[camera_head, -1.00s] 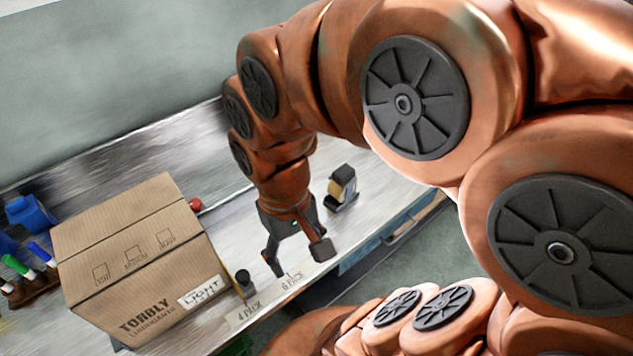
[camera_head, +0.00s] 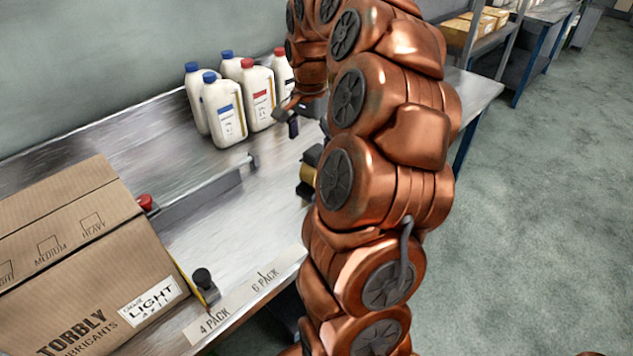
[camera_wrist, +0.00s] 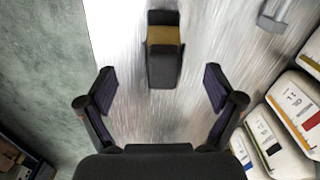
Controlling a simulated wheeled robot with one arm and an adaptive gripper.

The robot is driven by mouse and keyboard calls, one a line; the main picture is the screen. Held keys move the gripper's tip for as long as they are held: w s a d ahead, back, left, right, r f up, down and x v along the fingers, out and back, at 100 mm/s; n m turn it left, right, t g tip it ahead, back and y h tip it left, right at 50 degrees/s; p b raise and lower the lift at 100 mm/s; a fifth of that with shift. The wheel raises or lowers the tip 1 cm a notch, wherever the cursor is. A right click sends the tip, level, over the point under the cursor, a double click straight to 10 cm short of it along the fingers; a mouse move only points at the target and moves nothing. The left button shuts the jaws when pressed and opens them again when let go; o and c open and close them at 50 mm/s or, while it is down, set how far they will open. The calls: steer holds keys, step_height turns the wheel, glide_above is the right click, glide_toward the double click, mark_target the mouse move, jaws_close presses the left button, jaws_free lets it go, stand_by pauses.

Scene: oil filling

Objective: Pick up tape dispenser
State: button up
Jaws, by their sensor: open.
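The tape dispenser (camera_head: 306,178), black with a yellow-brown roll, stands on the metal bench and is partly hidden behind my arm in the head view. In the wrist view the tape dispenser (camera_wrist: 164,66) is at top centre, in line with the gap between my fingers. My gripper (camera_wrist: 159,84) is open and empty, its two dark fingers spread left and right of that gap. In the head view my gripper (camera_head: 286,122) is small and partly hidden, near the bottles at the back of the bench.
Several white bottles (camera_head: 226,112) with blue or red caps stand at the back; some show at lower right in the wrist view (camera_wrist: 268,138). A cardboard box (camera_head: 75,260) sits at left. A metal rail (camera_head: 205,192) with knobs crosses the bench. Floor (camera_head: 545,200) lies right.

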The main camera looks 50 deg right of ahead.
mark_target(316, 150)
steer(key=shift+s+d+f+m, duration=0.1)
steer(key=shift+d+f+m, duration=0.1)
steer(key=shift+d+f, duration=0.25)
steer(key=shift+d+f+m, duration=0.2)
steer(key=shift+d, duration=0.35)
steer(key=shift+w+d+f+p, duration=0.15)
steer(key=shift+f+p, duration=0.15)
steer(key=shift+f, duration=0.95)
steer(key=shift+w+d+f+p, duration=0.15)
steer(key=shift+f+p, duration=0.1)
steer(key=shift+f, duration=1)
steer(key=shift+w+f+p, duration=0.15)
steer(key=shift+f+p, duration=0.15)
steer(key=shift+f, duration=0.95)
steer(key=c, duration=1.5)
steer(key=shift+r, duration=0.1)
steer(key=shift+r+b, duration=0.55)
steer(key=shift+r, duration=1)
steer(key=shift+s+a+r, duration=0.15)
steer(key=shift+r, duration=0.05)
steer(key=s+a+b, duration=0.1)
steer(key=s+a, duration=0.2)
steer(key=a, duration=0.1)
steer(key=s+a+r+b, duration=0.1)
steer(key=s+a, duration=0.2)
steer(key=a, duration=0.1)
steer(key=s+a+b, duration=0.1)
steer(key=s+a, duration=0.3)
steer(key=shift+r, duration=0.2)
